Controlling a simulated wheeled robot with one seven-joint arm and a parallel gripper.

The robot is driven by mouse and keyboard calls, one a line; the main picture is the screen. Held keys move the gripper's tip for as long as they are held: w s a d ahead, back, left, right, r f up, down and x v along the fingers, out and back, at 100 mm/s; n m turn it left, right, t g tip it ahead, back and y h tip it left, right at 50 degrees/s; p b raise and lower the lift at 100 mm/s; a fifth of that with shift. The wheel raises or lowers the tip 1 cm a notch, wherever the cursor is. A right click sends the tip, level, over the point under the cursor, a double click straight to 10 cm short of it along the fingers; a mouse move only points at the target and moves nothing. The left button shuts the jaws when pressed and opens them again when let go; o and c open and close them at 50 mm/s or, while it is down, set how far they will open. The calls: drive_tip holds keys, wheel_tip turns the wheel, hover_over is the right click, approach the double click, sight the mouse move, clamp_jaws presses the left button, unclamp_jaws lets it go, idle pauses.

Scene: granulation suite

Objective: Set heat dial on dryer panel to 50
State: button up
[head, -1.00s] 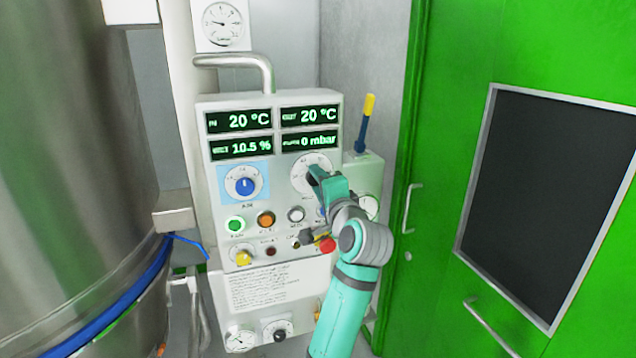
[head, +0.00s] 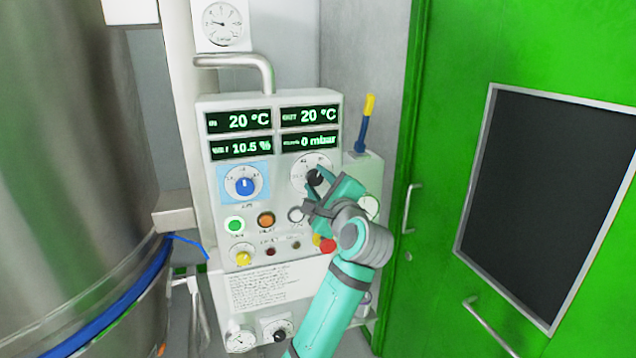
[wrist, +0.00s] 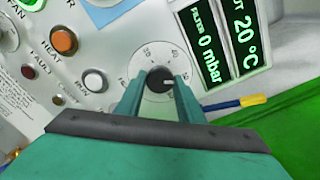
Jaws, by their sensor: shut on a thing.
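The dryer panel (head: 272,200) is a light grey box in the head view. The heat dial is a white round scale (head: 299,172) with a black knob (head: 315,178) at the panel's upper right, below the displays. My gripper (head: 315,187) reaches it from the lower right and covers part of the scale. In the wrist view the black knob (wrist: 159,80) sits between my two teal fingers (wrist: 160,88), which are shut on it. Its white pointer mark faces right in that view. The scale numbers are too small and partly covered to read surely.
Displays (head: 274,132) read 20 °C, 20 °C, 10.5 % and 0 mbar. A blue air dial (head: 244,186) is left; coloured buttons (head: 266,220) and a red mushroom button (head: 327,244) lie below. A yellow-tipped blue lever (head: 365,124) and green door (head: 440,230) stand right.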

drive_tip(key=shift+f+m, duration=0.1)
drive_tip(key=shift+m, duration=0.2)
drive_tip(key=o, duration=1.1)
drive_tip(key=shift+c, duration=0.2)
drive_tip(key=shift+s+d, duration=0.1)
drive_tip(key=v, duration=1)
drive_tip(key=shift+s, duration=0.3)
drive_tip(key=shift+d, duration=0.1)
